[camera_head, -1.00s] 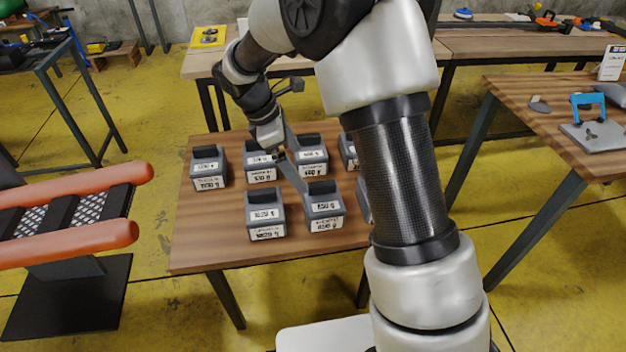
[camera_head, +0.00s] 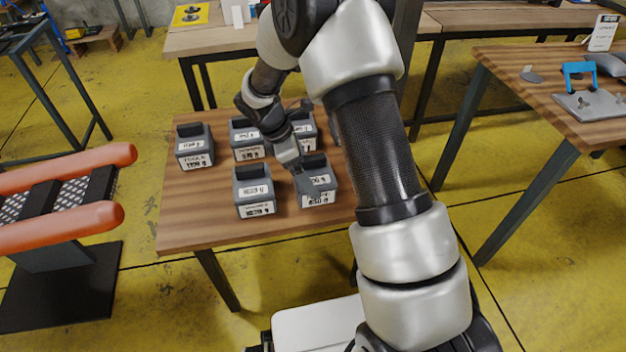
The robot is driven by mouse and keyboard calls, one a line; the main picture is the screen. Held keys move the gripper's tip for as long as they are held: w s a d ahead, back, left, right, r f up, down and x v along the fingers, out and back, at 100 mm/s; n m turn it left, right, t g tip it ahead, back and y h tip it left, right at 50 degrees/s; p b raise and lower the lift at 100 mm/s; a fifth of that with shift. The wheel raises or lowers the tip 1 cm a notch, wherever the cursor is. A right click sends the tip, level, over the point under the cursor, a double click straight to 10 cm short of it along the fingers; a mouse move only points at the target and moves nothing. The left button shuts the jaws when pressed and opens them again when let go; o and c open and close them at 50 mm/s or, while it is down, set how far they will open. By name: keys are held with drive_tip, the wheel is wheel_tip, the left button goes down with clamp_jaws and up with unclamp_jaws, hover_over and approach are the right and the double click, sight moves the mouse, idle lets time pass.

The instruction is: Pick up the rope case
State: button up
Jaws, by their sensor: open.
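Several small grey cases with black handles and white labels stand on the wooden table. The labels are too small to read surely, so I cannot tell which is the rope case. One case (camera_head: 195,150) stands at the far left, one (camera_head: 246,140) behind, one (camera_head: 305,132) at the back right, one (camera_head: 254,192) at the front left and one (camera_head: 320,190) at the front right. My gripper (camera_head: 299,178) points down, open, at the front right case's left side. Its fingers partly cover that case; whether they touch it is unclear. My arm hides the table's right part.
The wooden table (camera_head: 190,222) is clear along its front left. An orange-tubed rack (camera_head: 65,218) stands to the left. Another wooden table (camera_head: 510,75) with a blue-handled tool (camera_head: 577,72) is at the right. A bench (camera_head: 215,42) stands behind.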

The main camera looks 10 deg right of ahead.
sight(313, 178)
drive_tip(key=b+x, duration=0.1)
drive_tip(key=x, duration=0.3)
drive_tip(key=shift+s+d+f, duration=0.1)
drive_tip(key=shift+d+f, duration=0.05)
drive_tip(key=shift+d, duration=0.05)
drive_tip(key=c, duration=1.4)
drive_tip(key=shift+c, duration=0.4)
